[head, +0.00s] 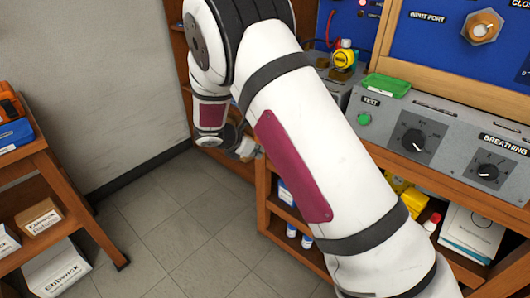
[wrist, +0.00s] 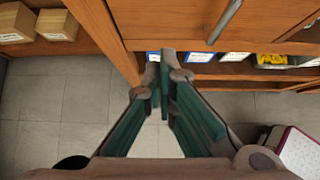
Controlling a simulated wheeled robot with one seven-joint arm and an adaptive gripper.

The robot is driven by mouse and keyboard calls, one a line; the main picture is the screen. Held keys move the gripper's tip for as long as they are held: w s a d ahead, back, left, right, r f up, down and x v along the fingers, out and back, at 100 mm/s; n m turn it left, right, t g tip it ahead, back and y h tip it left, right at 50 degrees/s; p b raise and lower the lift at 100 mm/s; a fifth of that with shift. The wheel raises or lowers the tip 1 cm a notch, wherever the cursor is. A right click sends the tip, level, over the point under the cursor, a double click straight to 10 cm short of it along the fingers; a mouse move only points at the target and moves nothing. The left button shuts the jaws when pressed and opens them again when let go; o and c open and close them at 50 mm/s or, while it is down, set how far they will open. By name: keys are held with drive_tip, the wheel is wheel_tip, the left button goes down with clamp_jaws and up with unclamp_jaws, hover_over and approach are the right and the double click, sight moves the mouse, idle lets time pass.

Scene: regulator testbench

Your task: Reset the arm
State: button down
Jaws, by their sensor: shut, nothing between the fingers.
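My gripper (wrist: 164,92) points away from the wrist camera in the wrist view, its green-lined fingers meeting at the tips with nothing between them. Beyond the tips are the wooden edge of a cabinet and the grey floor. In the head view my white arm with dark red panels crosses the middle of the picture. It bends down at the upper left, and the gripper end is small and partly hidden beside the wooden bench (head: 263,200).
The bench carries a grey control panel (head: 440,130) with knobs, and a green tray (head: 386,86). Bottles and a yellow item fill its lower shelves. A wooden shelf (head: 50,165) with boxes stands at the left. Tiled floor (head: 165,220) between them is clear.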

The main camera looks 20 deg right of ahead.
drive_tip(key=s+d+r+m+g+y, duration=0.15)
drive_tip(key=s+d+r+m, duration=0.25)
drive_tip(key=s+r+m, duration=0.45)
drive_tip(key=s+d+r+m+g, duration=0.2)
drive_tip(key=s+d+r+m, duration=0.25)
drive_tip(key=s+r, duration=0.7)
drive_tip(key=s+a+r+m+y, duration=0.25)
drive_tip(key=s+m, duration=0.35)
drive_tip(key=s, duration=0.7)
drive_tip(key=s+a+r+m+y, duration=0.1)
drive_tip(key=s+a+m+y, duration=0.15)
drive_tip(key=s+m, duration=0.75)
drive_tip(key=s+r+n+t+p, duration=0.2)
drive_tip(key=s+r+n+p, duration=0.2)
drive_tip(key=r+p, duration=0.9)
drive_tip(key=shift+r+t+y+p, duration=0.35)
drive_tip(key=shift+r+y+p, duration=0.1)
drive_tip(key=shift+r, duration=0.45)
drive_tip(key=shift+d, duration=0.1)
